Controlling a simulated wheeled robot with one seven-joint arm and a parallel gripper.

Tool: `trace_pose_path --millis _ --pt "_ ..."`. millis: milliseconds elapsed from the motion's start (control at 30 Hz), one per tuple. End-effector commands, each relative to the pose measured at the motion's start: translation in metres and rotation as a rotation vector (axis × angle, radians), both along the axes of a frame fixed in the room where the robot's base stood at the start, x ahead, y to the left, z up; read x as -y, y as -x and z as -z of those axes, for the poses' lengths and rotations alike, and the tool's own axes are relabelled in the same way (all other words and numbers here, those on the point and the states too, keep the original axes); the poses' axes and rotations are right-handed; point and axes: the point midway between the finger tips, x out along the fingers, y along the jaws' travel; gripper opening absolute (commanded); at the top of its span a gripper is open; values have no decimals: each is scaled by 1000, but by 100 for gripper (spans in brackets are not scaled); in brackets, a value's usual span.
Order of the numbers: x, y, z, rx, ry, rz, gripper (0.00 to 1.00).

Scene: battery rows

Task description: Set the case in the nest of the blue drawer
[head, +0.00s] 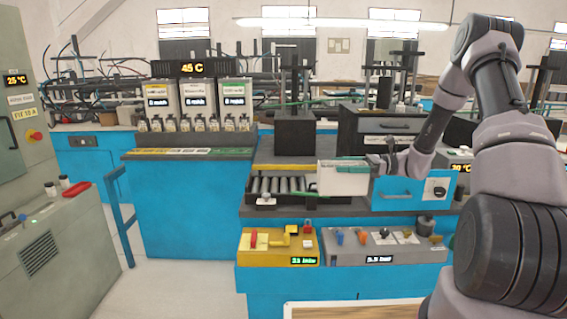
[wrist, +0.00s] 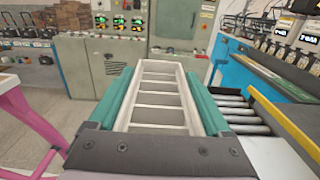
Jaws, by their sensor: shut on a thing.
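My gripper (head: 360,163) is shut on a white case (head: 342,182), held in front of the dark bench and beside the roller track. In the wrist view the case (wrist: 160,97) is a long open box with several cross dividers. It sits between the two teal fingers of my gripper (wrist: 162,100), and its compartments look empty.
A roller track (head: 283,186) lies left of the case. A dark block (head: 295,132) stands behind it. A dark cabinet (head: 390,126) stands behind my gripper. Floor shows at the left.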

Motion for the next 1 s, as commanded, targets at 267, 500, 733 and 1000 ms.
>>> trace_pose_path --millis 267,500,733,1000 --pt "6 -5 6 -1 -1 95 1" --pt "16 -12 15 -3 -1 246 1" --pt "30 -22 29 -4 1 466 1" --pt "58 -44 59 -9 1 922 1"
